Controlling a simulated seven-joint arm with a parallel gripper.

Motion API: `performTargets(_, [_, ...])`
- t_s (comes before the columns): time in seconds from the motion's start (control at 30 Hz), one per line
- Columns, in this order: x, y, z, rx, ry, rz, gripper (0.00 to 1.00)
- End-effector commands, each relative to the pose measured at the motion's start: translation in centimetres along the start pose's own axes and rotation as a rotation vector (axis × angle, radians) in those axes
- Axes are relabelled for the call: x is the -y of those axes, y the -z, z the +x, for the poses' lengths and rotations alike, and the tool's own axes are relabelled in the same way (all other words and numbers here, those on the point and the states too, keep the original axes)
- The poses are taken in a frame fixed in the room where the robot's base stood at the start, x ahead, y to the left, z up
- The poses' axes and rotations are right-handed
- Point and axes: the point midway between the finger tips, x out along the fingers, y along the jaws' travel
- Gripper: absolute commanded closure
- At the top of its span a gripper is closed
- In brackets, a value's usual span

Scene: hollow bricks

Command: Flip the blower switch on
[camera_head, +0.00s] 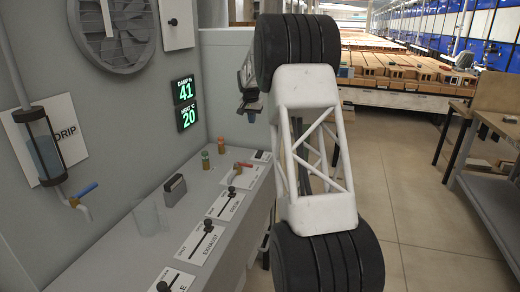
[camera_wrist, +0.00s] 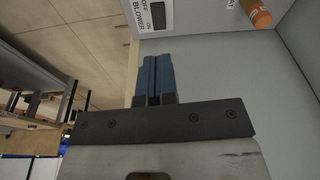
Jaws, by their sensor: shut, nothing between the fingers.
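The blower switch plate (camera_wrist: 150,14) is white, lettered BLOWER, OFF and ON, and lies at the top edge of the wrist view, partly cut off. A dark switch slot (camera_wrist: 158,15) shows on it; which way the switch is set cannot be told. In the head view, a small white plate (camera_head: 262,156) at the far end of the grey console appears to be the same one. My gripper (camera_wrist: 155,58) has its two blue fingers shut together and empty, pointing toward the plate, apart from it. In the head view my gripper (camera_head: 250,117) hangs above the console's far end.
One orange-topped cylinder (camera_wrist: 261,17) is right of the blower plate. A drip vessel with a blue-handled tap (camera_head: 85,190) hangs on the left wall.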

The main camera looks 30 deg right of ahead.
Motion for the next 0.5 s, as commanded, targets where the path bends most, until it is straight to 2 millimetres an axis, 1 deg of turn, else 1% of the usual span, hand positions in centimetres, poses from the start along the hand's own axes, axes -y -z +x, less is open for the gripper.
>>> performTargets(0.03, [-0.1,1.1,1.1,0.002,-0.003,0.011,1.0])
performTargets(0.2, [-0.6,4.0,4.0,0.003,-0.009,0.045,1.0])
performTargets(0.3, [-0.7,5.3,5.4,0.003,-0.012,0.06,1.0])
performTargets(0.4, [-0.9,6.2,6.3,0.004,-0.015,0.072,1.0])
performTargets(0.5, [-1.1,6.7,6.8,0.003,-0.016,0.078,1.0])
